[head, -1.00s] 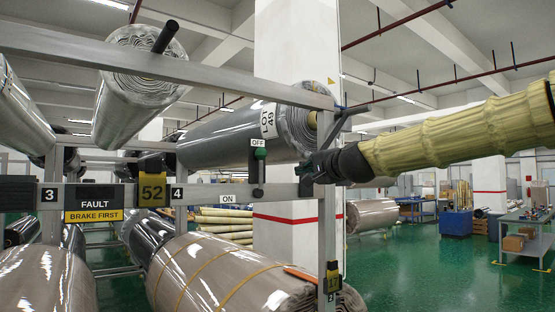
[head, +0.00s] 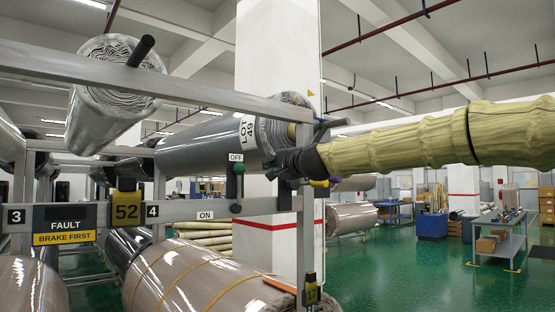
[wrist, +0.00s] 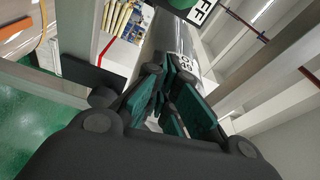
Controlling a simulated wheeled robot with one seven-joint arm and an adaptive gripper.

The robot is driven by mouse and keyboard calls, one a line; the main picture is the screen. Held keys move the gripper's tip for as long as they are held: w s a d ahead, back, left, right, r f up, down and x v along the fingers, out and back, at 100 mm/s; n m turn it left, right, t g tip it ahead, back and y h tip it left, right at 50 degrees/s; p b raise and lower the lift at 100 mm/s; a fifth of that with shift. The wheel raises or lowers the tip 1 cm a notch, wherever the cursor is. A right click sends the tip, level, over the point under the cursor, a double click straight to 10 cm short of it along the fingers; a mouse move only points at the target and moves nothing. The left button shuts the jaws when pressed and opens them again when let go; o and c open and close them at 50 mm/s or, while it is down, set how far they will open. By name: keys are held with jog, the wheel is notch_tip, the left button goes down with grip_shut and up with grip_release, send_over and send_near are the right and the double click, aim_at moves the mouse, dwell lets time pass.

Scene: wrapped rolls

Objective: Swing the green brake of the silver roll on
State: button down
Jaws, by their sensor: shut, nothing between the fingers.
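The silver roll (head: 200,147), with a LOT label, lies high in the rack. The green brake knob (head: 239,169) tops a dark lever that stands upright from a pivot on the rail, just under the OFF label (head: 236,157). The ON label (head: 205,215) is lower left. My gripper (head: 278,162) is to the right of the knob, apart from it, in front of the roll's end. In the wrist view its teal-padded fingers (wrist: 166,85) are shut and empty. The green knob (wrist: 182,3) is cut off at that view's top edge, beside part of the OFF label (wrist: 202,10).
The rack's upper beam (head: 190,88) and lower rail (head: 185,211) run around the brake. A post (head: 306,235) stands below my gripper. A FAULT / BRAKE FIRST sign (head: 65,225) and a yellow 52 tag (head: 126,206) are to the left. A brown roll (head: 200,279) lies below.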

aim_at(239, 185)
jog(key=a+p, duration=0.2)
jog(key=a, duration=0.1)
jog(key=w+a, duration=0.1)
jog(key=shift+a+f+p, duration=0.3)
jog(key=shift+a+p, duration=0.05)
jog(key=shift+p, duration=0.05)
jog(key=shift+w, duration=0.1)
